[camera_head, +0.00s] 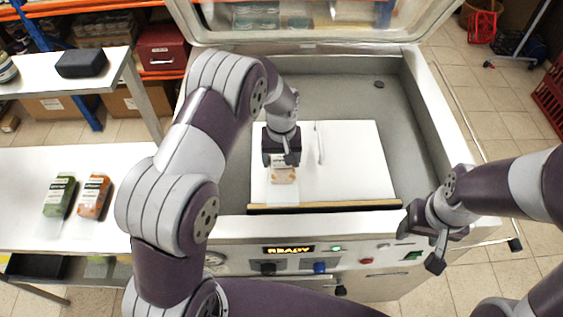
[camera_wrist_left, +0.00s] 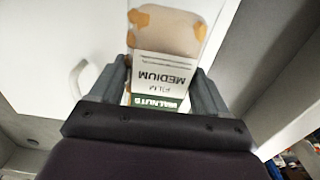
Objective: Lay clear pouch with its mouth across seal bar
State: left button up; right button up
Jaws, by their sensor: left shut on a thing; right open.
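The clear pouch (camera_head: 283,174) holds tan and orange pieces, and its label reads FILM MEDIUM and WALNUTS in the left wrist view (camera_wrist_left: 165,68). My left gripper (camera_head: 283,160) is shut on its labelled part, over the white plate in the open chamber machine. A pale clear end of the pouch extends toward the seal bar (camera_head: 350,205), a tan-and-dark strip along the chamber's front. I cannot tell whether its mouth lies across the bar or touches it. My right gripper (camera_head: 422,238) is open and empty at the machine's front right.
The raised lid (camera_head: 310,42) stands behind the chamber. A white plate (camera_head: 355,160) fills the chamber's middle. A green pack (camera_head: 60,196) and an orange pack (camera_head: 93,197) lie on the left table. The control panel (camera_head: 290,250) reads READY.

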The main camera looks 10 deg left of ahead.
aim_at(281, 169)
pick_arm(q)
jog(key=f, duration=0.1)
jog(key=f+p, duration=0.1)
jog(key=f, duration=0.1)
jog(key=shift+s+f, duration=0.2)
jog(key=shift+s, duration=0.15)
jog(key=shift+w+f, duration=0.1)
jog(key=shift+f, duration=0.1)
jog(key=o, duration=1.2)
jog(key=shift+c, duration=0.2)
pick_arm(e)
jog(key=shift+s+r, duration=0.35)
jog(key=shift+r, duration=0.5)
